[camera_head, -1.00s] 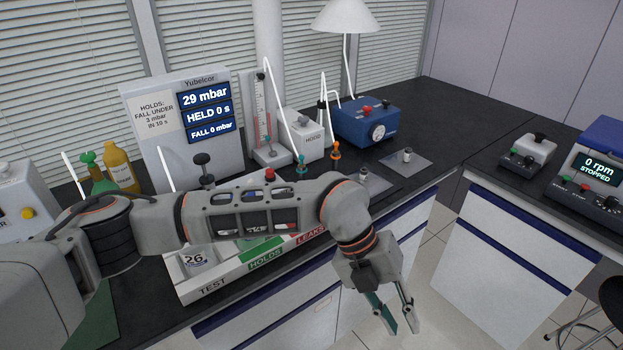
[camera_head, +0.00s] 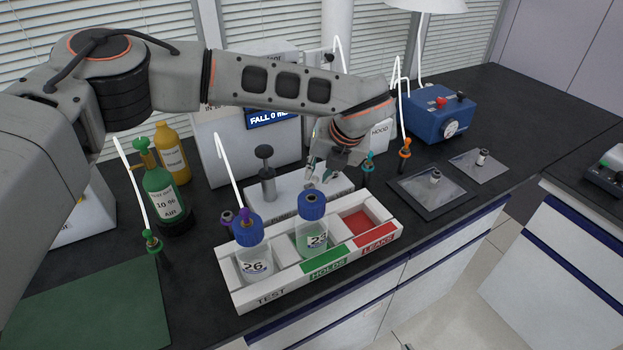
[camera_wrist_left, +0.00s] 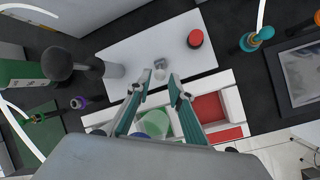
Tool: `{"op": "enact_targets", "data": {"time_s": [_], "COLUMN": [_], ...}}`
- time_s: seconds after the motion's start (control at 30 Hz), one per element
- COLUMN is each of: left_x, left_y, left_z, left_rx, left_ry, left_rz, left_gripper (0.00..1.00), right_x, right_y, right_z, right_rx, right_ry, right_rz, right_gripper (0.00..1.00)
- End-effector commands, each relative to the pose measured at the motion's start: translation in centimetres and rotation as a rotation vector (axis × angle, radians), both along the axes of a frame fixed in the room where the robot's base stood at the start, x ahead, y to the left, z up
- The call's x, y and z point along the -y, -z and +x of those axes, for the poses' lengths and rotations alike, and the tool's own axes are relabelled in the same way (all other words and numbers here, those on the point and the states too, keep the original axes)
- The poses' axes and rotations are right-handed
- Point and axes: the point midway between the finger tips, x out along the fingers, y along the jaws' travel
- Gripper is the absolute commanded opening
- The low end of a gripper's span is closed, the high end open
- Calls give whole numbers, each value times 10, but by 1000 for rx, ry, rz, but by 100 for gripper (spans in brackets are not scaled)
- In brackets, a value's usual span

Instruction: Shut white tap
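A small white-grey tap (camera_wrist_left: 160,68) stands on the top of a white pump base (camera_wrist_left: 130,55), just beyond and between the fingertips in the left wrist view. In the head view the tap is hard to make out behind my fingers. My left gripper (camera_head: 318,174) is over the right part of the pump base (camera_head: 288,200), pointing down. Its two teal fingers (camera_wrist_left: 159,80) are apart, with nothing held between them. Whether they touch the tap I cannot tell. My right gripper is not in view.
A black-handled plunger (camera_head: 266,172) stands left of the gripper; a red button (camera_wrist_left: 195,38) is close by. In front, a white rack (camera_head: 240,300) holds blue-capped bottles 26 (camera_head: 252,258) and another (camera_head: 312,235); its red LEAKS slot (camera_head: 362,222) is empty. Tubes stand around.

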Motion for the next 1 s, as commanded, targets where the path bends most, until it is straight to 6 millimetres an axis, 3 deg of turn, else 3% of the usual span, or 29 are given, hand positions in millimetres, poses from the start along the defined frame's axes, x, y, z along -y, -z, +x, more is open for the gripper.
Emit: {"op": "enact_targets", "data": {"time_s": [0.3,0.7,0.73,0.8,1.0], "left_x": [-13,-16,-16,-15,-15], "left_y": [41,49,49,49,49], "left_z": [16,20,20,20,20], "left_rx": [-3,-2,-2,-2,-3], "left_ry": [-1,1,1,1,1], "left_rz": [-1,-1,-1,-2,-2], "left_gripper": [21,21,18,0,0], "right_x": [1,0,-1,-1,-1], "right_y": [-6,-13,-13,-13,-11], "right_z": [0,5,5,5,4], "right_rx": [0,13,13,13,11], "right_ry": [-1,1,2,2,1], "right_rz": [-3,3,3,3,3], "right_gripper": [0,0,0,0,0]}}
